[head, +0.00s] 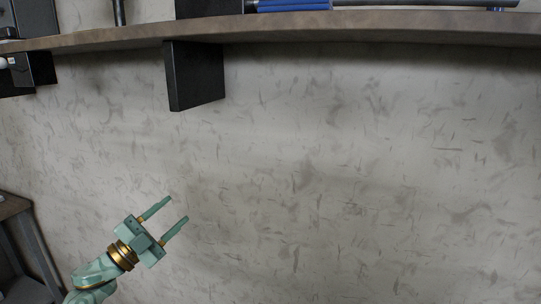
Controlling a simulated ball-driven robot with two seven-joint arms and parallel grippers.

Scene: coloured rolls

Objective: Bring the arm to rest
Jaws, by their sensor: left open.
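My left gripper (179,208) is in the lower left of the head view. It is green with brass-coloured rings, and its two fingers are apart with nothing between them. It points up and to the right, in front of the pale wall and well below the shelf. The left arm (93,276) comes in from the bottom left corner. My right gripper is not in view.
A brown shelf (350,27) runs along the top, with a dark bracket (195,75) under it. Blue items (292,5) and a dark bar (425,2) lie on it. A dark brown stand (12,207) is at the lower left. The streaked wall (370,170) is otherwise bare.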

